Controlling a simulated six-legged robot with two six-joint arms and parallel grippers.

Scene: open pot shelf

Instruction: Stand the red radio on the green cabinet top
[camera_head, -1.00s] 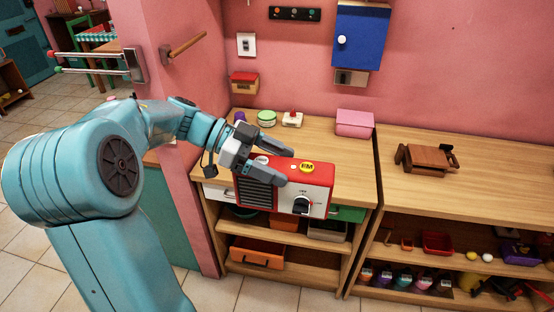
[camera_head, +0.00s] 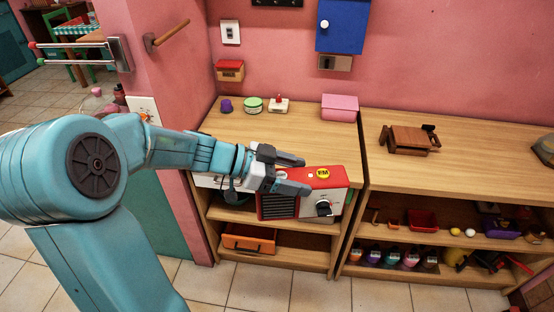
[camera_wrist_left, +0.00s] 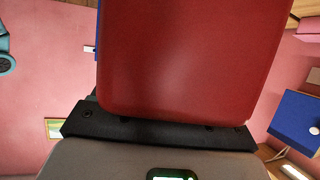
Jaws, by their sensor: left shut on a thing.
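The red radio (camera_head: 318,180) has a red top, a dark grille, a white front panel and a black knob. My left gripper (camera_head: 297,174) is shut on the radio at its top left part. The radio is held upright in front of the wooden shelf unit's front edge, near the height of its top. In the left wrist view the radio's plain red face (camera_wrist_left: 185,60) fills the middle, close to the gripper. I cannot make out a green cabinet top in these frames. My right gripper is not in view.
The wooden shelf top (camera_head: 250,126) holds a purple item (camera_head: 226,105), a green-lidded tin (camera_head: 252,104) and a pink box (camera_head: 340,107) at the back. Its middle is clear. A brown wooden object (camera_head: 408,138) lies on the right unit. A blue wall box (camera_head: 341,26) hangs above.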

